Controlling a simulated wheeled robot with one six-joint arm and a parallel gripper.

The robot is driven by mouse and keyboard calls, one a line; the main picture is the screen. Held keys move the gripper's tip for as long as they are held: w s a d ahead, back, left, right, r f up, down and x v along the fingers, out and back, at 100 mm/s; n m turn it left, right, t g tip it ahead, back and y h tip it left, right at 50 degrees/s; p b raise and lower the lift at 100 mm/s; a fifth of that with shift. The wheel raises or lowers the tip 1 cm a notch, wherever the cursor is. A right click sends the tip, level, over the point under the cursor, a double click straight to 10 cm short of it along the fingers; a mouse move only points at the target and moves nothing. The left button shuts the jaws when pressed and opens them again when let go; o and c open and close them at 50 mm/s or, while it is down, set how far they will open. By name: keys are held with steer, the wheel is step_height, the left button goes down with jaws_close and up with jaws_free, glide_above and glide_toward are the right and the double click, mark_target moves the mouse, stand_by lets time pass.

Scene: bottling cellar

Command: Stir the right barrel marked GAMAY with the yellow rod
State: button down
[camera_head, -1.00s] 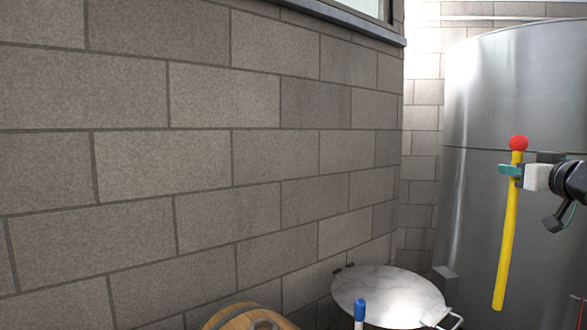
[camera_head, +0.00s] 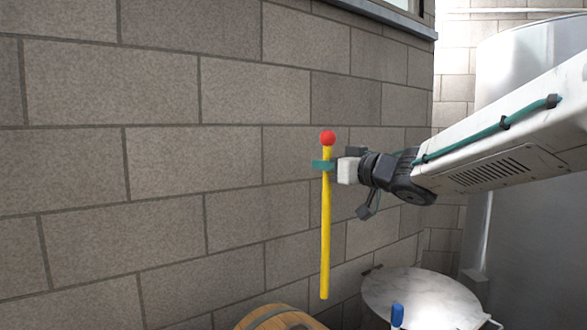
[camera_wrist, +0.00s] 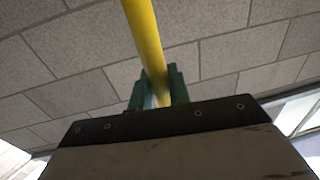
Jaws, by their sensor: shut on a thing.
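The yellow rod (camera_head: 326,225) has a red ball at its top and hangs nearly upright in the head view. My gripper (camera_head: 323,166) is shut on it just below the red ball, with green fingers around it. The wrist view also shows the yellow rod (camera_wrist: 147,40) between the green fingers of my gripper (camera_wrist: 158,88). A wooden barrel top (camera_head: 280,319) shows at the bottom edge, below and left of the rod's lower end. The rod is in the air above it. Most of the barrel is cut off, and no GAMAY marking is visible.
A round pale lid or table top (camera_head: 420,297) stands right of the barrel, with a blue-capped object (camera_head: 397,315) in front. A block wall (camera_head: 160,160) fills the left and middle. A large metal tank (camera_head: 525,55) stands at the right behind my arm.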

mark_target(326, 220)
steer(key=s+a+f+n+g+y, duration=0.1)
steer(key=s+a+f, duration=0.3)
steer(key=a, duration=0.2)
steer(key=shift+a+f+n+g+y, duration=0.15)
steer(key=shift+f+n+g+y, duration=0.15)
steer(key=shift+f+g+y, duration=0.1)
steer(key=shift+s+r, duration=0.1)
steer(key=shift+s, duration=0.05)
stand_by(0.3)
stand_by(0.5)
steer(key=shift+f, duration=1.85)
